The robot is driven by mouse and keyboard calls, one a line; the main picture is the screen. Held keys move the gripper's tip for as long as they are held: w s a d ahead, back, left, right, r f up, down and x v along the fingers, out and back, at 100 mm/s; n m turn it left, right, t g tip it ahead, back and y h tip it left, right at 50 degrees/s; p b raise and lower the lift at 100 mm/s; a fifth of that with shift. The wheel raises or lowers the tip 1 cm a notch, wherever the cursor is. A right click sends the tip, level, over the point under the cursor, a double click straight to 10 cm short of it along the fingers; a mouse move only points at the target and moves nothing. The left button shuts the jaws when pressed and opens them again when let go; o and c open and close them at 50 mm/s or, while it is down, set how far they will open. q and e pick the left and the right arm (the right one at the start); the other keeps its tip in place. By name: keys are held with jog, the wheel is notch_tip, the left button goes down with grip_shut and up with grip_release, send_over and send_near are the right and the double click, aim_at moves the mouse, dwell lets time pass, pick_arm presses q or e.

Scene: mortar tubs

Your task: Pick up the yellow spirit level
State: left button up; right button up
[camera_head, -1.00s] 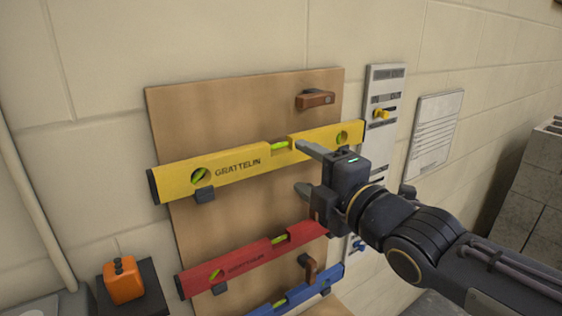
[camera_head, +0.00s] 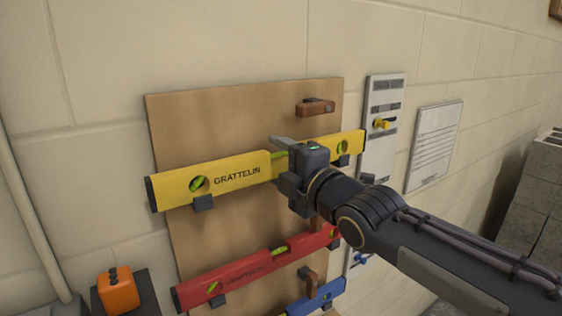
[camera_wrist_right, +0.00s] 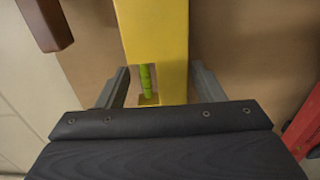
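The yellow spirit level (camera_head: 225,180) rests on dark brackets on a brown board, tilted slightly up to the right. Its left half, its lettering and its right end show in the head view; my right gripper hides part of its middle. My right gripper (camera_head: 277,158) is at the level's middle. In the right wrist view the two fingers (camera_wrist_right: 160,88) stand apart on either side of the yellow level (camera_wrist_right: 160,45), with a gap visible on both sides. The green vial shows between them. My left gripper is not in view.
A red level (camera_head: 250,268) and a blue level (camera_head: 322,298) hang below on the same board (camera_head: 230,115). A brown leather-like holder (camera_head: 316,107) sits above. A grey strip (camera_head: 378,150) and a paper sheet (camera_head: 433,145) are to the right. An orange block (camera_head: 118,290) stands lower left.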

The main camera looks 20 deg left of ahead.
aim_at(282, 152)
jog(key=shift+r, duration=0.1)
jog(key=c, duration=0.8)
jog(key=shift+r+p, duration=0.85)
jog(key=shift+r, duration=0.25)
jog(key=shift+d, duration=0.1)
jog(key=shift+v, duration=2.35)
jog(key=p+v, duration=0.2)
jog(key=v, duration=0.3)
jog(key=shift+s+p, duration=0.15)
jog(key=shift+p, duration=0.15)
